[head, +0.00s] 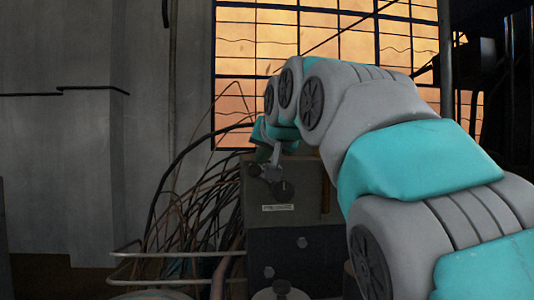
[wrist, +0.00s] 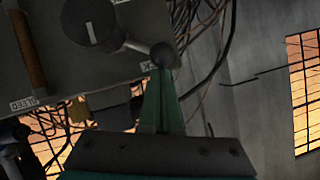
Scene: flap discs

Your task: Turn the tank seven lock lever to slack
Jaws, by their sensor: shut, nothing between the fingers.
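A grey box carries a dark lock lever (wrist: 125,38) with a round hub (wrist: 92,22) and a ball end (wrist: 164,55), seen at the top of the wrist view. In the head view the lever's dark hub (head: 283,191) is on the box's face, and its arm runs up and left. My gripper (wrist: 160,76) is shut and empty, its green fingertips right at the ball end; I cannot tell whether they touch. In the head view my gripper (head: 264,158) is partly hidden by my arm. A small label (wrist: 148,66) beside the ball is partly covered.
The grey box (head: 255,212) has a nameplate (head: 278,208) too small to read. Tangled cables (head: 190,215) hang left of it, and a pale rail (head: 175,254) runs low in front. A brown bar (wrist: 27,50) and another label (wrist: 22,104) are on the box.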

